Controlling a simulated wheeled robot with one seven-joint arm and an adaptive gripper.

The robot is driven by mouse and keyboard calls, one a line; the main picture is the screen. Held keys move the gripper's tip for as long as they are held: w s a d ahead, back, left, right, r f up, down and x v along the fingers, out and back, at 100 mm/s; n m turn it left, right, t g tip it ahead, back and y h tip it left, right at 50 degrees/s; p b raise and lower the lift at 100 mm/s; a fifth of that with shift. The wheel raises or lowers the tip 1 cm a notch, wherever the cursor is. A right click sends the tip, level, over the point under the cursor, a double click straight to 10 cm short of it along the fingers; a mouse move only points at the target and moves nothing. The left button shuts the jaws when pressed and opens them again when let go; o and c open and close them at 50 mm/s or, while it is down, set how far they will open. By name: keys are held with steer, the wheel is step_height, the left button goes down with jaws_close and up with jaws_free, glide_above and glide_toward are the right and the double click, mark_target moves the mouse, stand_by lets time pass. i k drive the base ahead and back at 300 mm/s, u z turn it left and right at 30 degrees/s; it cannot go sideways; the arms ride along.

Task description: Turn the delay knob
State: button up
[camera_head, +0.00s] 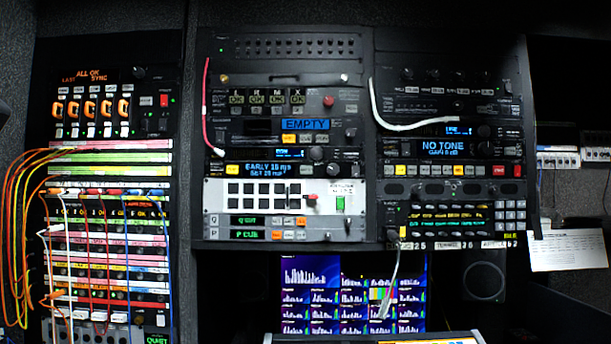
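A delay unit in the middle rack has a blue-lit display (268,169) that seems to read "EARLY 10 ms" above "SET 20 ms", though the digits are blurred. A round dark knob (333,168) sits just right of this display. Another small round knob (316,153) is a little above and left of it. No legible label marks either as the delay knob. The turned position of both is too small to read. My gripper is not in view, and nothing is seen touching the knobs.
A red cable (206,105) hangs left of the delay unit. A white cable (405,126) crosses the right rack. The left rack holds many patch cords (22,220). The delay unit's front appears mostly clear.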

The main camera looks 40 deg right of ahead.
mark_target(334, 169)
steer(key=k, duration=0.55)
steer(key=z, duration=0.85)
steer(key=i, duration=0.5)
steer(key=u, duration=0.05)
